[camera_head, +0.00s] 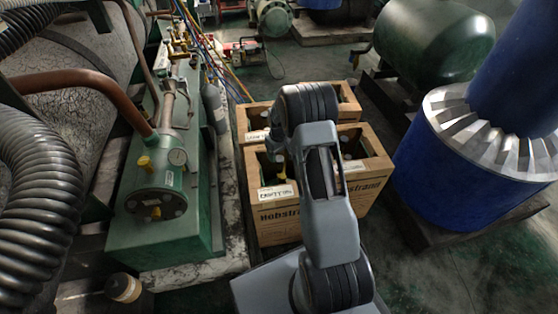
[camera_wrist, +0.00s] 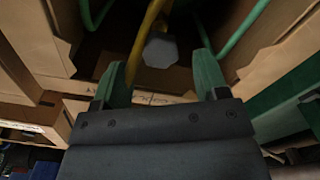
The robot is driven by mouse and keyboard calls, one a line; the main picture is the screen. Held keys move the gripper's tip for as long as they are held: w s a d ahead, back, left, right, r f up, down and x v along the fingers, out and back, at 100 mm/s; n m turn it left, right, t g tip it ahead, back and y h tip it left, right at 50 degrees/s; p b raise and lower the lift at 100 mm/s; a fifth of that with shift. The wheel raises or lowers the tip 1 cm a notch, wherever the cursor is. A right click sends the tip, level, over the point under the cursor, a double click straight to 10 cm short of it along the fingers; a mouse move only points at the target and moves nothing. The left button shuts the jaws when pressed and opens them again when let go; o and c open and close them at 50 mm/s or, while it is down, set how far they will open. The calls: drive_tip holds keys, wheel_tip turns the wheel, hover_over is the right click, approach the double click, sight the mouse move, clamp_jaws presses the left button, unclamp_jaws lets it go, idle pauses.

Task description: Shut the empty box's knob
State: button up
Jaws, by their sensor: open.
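In the head view a brown box (camera_head: 297,235) marked "Hobstrand" stands in front, with a white label (camera_head: 276,192) on its rim that I cannot read surely. Its inside is partly hidden behind my arm. In the wrist view a grey, many-sided knob (camera_wrist: 161,50) sits at the end of a yellow stem (camera_wrist: 147,22) between brown box walls. My gripper (camera_wrist: 158,66) is open, its two green fingers apart. The knob shows between and just beyond the fingertips, and I cannot tell whether they touch it.
More brown boxes (camera_head: 256,117) stand behind. Green machinery (camera_head: 160,195) with a gauge and copper pipe is on the left. A blue drum (camera_head: 440,185) stands on the right. Green hoses (camera_wrist: 243,28) run beside the knob. Dark floor (camera_head: 425,280) lies open at lower right.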

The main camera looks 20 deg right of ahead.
sight(279, 160)
drive_tip(key=shift+f+b, duration=0.35)
drive_tip(key=shift+f, duration=0.95)
drive_tip(key=shift+c, duration=0.3)
drive_tip(key=c, duration=0.9)
drive_tip(key=shift+o, duration=0.2)
